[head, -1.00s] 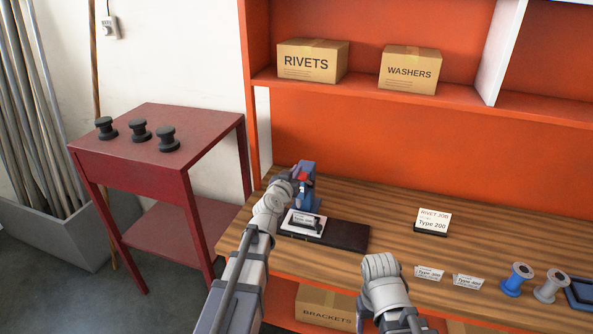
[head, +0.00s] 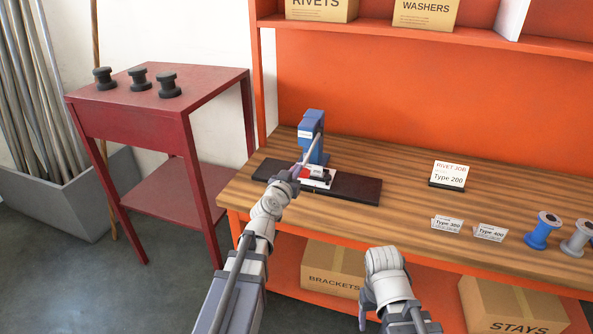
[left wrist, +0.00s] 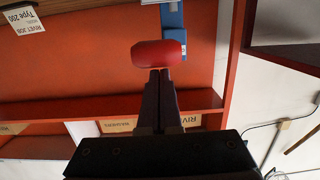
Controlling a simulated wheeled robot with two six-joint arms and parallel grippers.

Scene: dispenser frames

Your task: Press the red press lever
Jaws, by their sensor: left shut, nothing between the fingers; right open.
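The blue press (head: 312,133) stands on a dark base board (head: 352,190) at the left end of the wooden bench. Its grey lever rod (head: 311,150) slopes down toward me. The rounded red lever end (left wrist: 158,53) shows large in the left wrist view; in the head view my left gripper partly covers it. My left gripper (head: 296,172) is shut and empty, its fingertips (left wrist: 160,74) right at the red end, seemingly touching it. A white card and small dark part (head: 320,173) sit below the press. My right gripper (head: 384,258) is open, near the bench's front edge.
A sign reading Type 200 (head: 448,174) stands mid-bench, with small labels and spools (head: 542,231) to its right. A red side table (head: 150,105) with dark spools is left. Boxes (head: 332,270) sit below the bench.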

